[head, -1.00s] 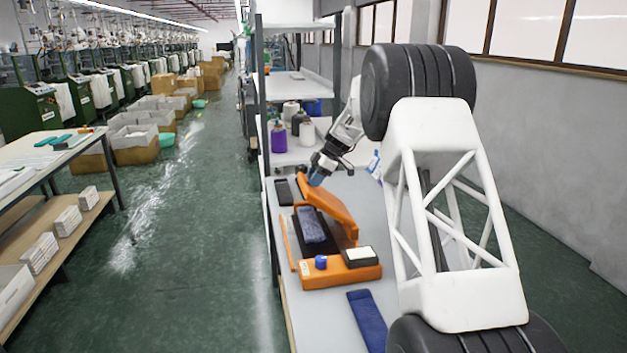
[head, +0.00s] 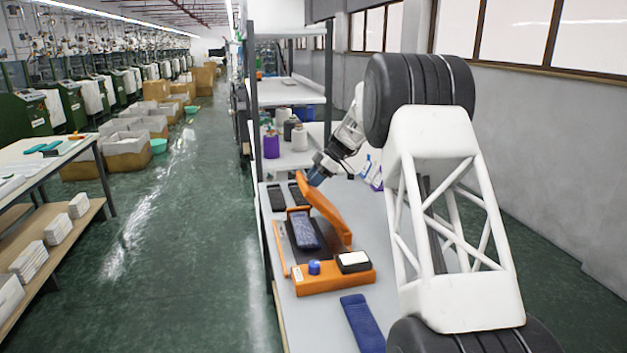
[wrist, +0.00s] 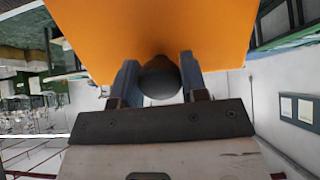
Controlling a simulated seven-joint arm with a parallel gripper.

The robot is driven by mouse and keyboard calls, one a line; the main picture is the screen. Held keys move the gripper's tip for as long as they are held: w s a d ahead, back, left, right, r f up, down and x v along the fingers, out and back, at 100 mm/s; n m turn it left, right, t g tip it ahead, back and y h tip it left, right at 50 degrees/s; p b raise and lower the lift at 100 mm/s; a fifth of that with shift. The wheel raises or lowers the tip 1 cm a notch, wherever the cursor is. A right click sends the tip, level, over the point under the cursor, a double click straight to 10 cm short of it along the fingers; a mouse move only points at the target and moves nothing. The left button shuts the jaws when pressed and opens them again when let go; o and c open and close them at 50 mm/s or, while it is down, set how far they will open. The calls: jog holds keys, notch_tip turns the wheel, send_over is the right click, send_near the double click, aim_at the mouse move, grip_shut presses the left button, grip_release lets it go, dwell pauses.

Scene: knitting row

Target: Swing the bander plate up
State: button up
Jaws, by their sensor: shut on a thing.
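The orange bander plate (head: 328,214) stands tilted up in the head view, its far end raised above the orange bander base (head: 330,284). My gripper (head: 316,178) is at the plate's raised far end. In the wrist view the gripper (wrist: 160,85) is shut on a round dark knob (wrist: 160,76) on the orange plate (wrist: 150,30), one finger on each side. A dark blue folded sock bundle (head: 305,231) lies on the black bed of the bander, left of the plate. The plate's hinge is hard to make out.
A blue cap (head: 314,267) and a black box with a white top (head: 353,261) sit on the base's front. Another navy bundle (head: 362,322) lies nearer on the grey table (head: 325,312). Yarn cones (head: 271,145) stand behind. Two dark items (head: 277,197) lie beyond the bander.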

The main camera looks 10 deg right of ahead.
jog(key=shift+d, duration=0.1)
jog(key=shift+d+r+y, duration=0.3)
jog(key=shift+d+y, duration=0.1)
jog(key=shift+d, duration=0.35)
jog(key=shift+d+r+y, duration=0.3)
jog(key=shift+d+y, duration=0.1)
jog(key=shift+d, duration=0.4)
jog(key=shift+d+r+y, duration=0.15)
jog(key=shift+d+y, duration=0.25)
jog(key=shift+d, duration=0.4)
jog(key=shift+d+r+y, duration=0.15)
jog(key=shift+d+y, duration=0.25)
jog(key=shift+d, duration=0.5)
jog(key=shift+d+r+y, duration=0.15)
jog(key=shift+d+y, duration=0.25)
jog(key=shift+d, duration=0.35)
jog(key=shift+d+r+y, duration=0.1)
jog(key=shift+d+y, duration=0.3)
jog(key=shift+d, duration=0.35)
jog(key=shift+d, duration=0.2)
